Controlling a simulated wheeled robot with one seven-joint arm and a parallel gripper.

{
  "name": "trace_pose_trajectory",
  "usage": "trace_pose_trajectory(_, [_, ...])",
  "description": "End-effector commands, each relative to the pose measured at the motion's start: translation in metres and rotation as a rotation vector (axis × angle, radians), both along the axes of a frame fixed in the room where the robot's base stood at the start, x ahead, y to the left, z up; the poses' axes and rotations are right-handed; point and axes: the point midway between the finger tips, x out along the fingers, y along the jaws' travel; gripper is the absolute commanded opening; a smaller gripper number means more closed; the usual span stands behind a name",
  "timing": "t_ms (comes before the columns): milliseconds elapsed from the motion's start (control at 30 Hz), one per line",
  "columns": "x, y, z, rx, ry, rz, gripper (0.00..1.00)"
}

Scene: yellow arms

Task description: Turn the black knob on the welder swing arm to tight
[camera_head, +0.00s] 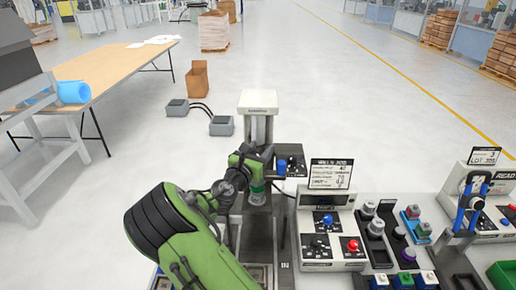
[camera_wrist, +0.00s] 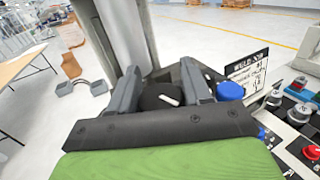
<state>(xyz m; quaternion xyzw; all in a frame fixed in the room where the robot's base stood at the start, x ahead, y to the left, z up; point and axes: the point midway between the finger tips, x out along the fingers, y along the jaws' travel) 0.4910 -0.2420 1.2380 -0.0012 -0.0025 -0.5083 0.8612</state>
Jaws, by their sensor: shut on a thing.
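The black knob (camera_wrist: 160,97) shows in the wrist view with a white pointer line on its top. My gripper (camera_wrist: 160,88) has its two grey fingers closed on either side of the knob. The knob's sides and any tight mark near it are hidden by the fingers. In the head view my gripper (camera_head: 262,153) is at the welder (camera_head: 258,101), in front of its pale upright column, and the knob is hidden there. A blue cap (camera_wrist: 230,91) stands just right of the fingers in the wrist view.
A sign (camera_head: 330,173) stands on a control box with a blue knob (camera_head: 327,220) and a red knob (camera_head: 352,245). A wooden table (camera_head: 110,75) and a cardboard box (camera_head: 197,78) stand left on open floor.

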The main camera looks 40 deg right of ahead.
Motion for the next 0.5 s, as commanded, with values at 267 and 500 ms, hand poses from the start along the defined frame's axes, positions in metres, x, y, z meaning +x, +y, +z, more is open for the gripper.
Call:
trace_pose_trajectory(267, [-0.0026,-0.0007,0.0062,0.002,0.006,-0.260,0.18])
trace_pose_trajectory(500, [-0.0069,-0.0023,0.0050,-0.001,0.002,-0.489,0.18])
